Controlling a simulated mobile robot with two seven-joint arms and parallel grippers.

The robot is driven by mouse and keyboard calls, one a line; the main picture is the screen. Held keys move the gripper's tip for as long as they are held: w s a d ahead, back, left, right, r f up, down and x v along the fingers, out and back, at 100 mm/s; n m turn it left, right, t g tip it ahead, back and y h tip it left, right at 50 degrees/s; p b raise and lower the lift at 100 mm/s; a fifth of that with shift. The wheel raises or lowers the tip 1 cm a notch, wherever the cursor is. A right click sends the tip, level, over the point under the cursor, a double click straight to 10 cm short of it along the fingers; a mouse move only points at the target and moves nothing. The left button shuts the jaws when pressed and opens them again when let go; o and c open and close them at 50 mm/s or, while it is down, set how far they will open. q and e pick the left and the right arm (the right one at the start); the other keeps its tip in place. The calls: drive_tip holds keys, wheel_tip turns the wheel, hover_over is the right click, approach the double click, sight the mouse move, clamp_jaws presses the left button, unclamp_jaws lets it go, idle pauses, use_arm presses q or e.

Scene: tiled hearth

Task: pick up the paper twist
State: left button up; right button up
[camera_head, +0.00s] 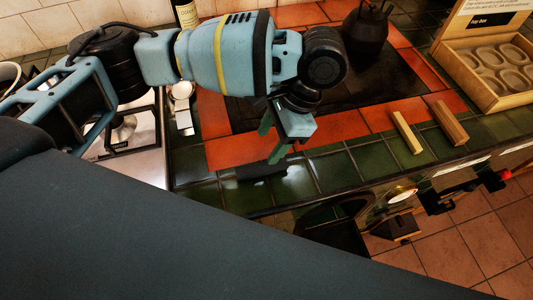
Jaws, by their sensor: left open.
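My left gripper (274,145) points down over the dark green tiles at the front of the hearth. It is open, with nothing visible between its fingers. I cannot make out the paper twist with certainty; the gripper and arm hide part of the tiles. My right gripper is out of view.
A pale wooden stick (407,133) and a brown wooden block (449,123) lie to the right. A wooden tray with oval hollows (500,100) stands at far right, a dark kettle (366,25) at the back. The tiled front edge drops to the floor (470,245).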

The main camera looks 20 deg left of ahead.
sight(260, 166)
use_arm(q)
drive_tip(key=shift+s+f, duration=0.25)
drive_tip(key=shift+s, duration=0.2)
drive_tip(key=shift+s+a+f, duration=0.15)
drive_tip(key=shift+a+f, duration=0.05)
drive_tip(key=shift+f, duration=0.2)
drive_tip(key=shift+a+f, duration=0.15)
drive_tip(key=shift+f, duration=0.45)
drive_tip(key=x, duration=0.4)
drive_tip(key=shift+d+f+b, duration=0.25)
drive_tip(key=shift+f+b, duration=0.1)
drive_tip(key=shift+f, duration=0.05)
drive_tip(key=shift+s+f, duration=0.1)
drive_tip(key=shift+f, duration=0.05)
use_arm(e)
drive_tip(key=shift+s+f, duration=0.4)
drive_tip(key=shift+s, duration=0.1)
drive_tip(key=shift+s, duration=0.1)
use_arm(q)
drive_tip(key=shift+f+p, duration=0.25)
drive_tip(key=shift+p, duration=0.15)
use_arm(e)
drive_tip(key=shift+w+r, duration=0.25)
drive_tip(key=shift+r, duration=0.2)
use_arm(q)
drive_tip(key=c, duration=1)
